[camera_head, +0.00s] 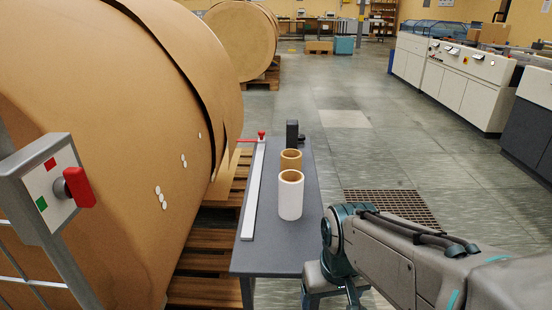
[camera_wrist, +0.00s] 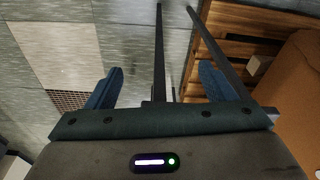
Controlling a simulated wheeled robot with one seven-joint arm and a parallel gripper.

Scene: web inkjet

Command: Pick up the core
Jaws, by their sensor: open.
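A short tan cardboard core (camera_head: 291,158) stands upright on the narrow grey table (camera_head: 270,251) in the head view. A white roll (camera_head: 290,197) with a tan inner tube stands upright in front of it and hides its lower part. My gripper (camera_wrist: 160,76) is open in the wrist view, its two blue fingers wide apart with nothing between them. The core is not seen in the wrist view. In the head view my arm reaches in from the lower right, beside the table's right edge, apart from the core.
A long pale ruler (camera_head: 254,190) lies along the table's left side. A dark block (camera_head: 292,133) and a red-handled tool (camera_head: 261,136) stand at its far end. Huge brown paper rolls (camera_head: 110,130) and pallets crowd the left. A floor grate (camera_head: 391,207) and open floor lie right.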

